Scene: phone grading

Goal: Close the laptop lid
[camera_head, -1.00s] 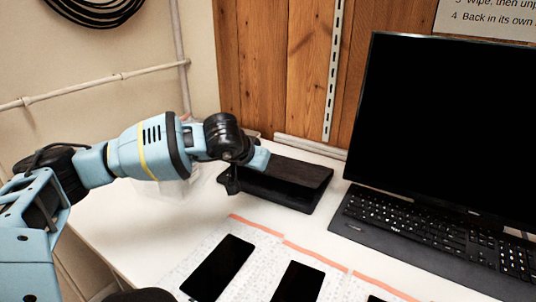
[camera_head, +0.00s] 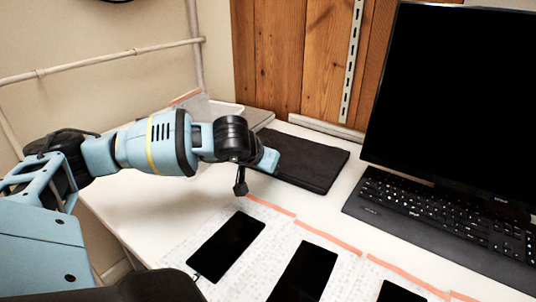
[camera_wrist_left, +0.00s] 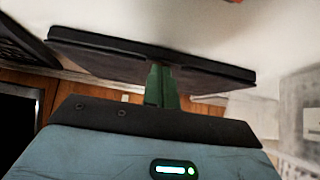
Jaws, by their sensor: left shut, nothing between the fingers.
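The laptop is the small black slab (camera_head: 312,160) on the white table, behind the row of phones. Its lid lies low and looks nearly flat on the base; I cannot tell whether a thin gap is left. My left gripper (camera_head: 270,161) is at its left front part, fingers together and holding nothing. In the left wrist view the laptop (camera_wrist_left: 110,60) is a dark slab across the upper middle. The green fingers of my left gripper (camera_wrist_left: 161,80) reach up to it and seem to touch it. My right gripper is not in view.
A large black monitor (camera_head: 450,100) and a keyboard (camera_head: 440,215) stand at the right. Several dark phones, such as this one (camera_head: 227,243), lie on printed sheets in front. A clear bin (camera_head: 215,112) is behind my arm. Bare table lies left of the sheets.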

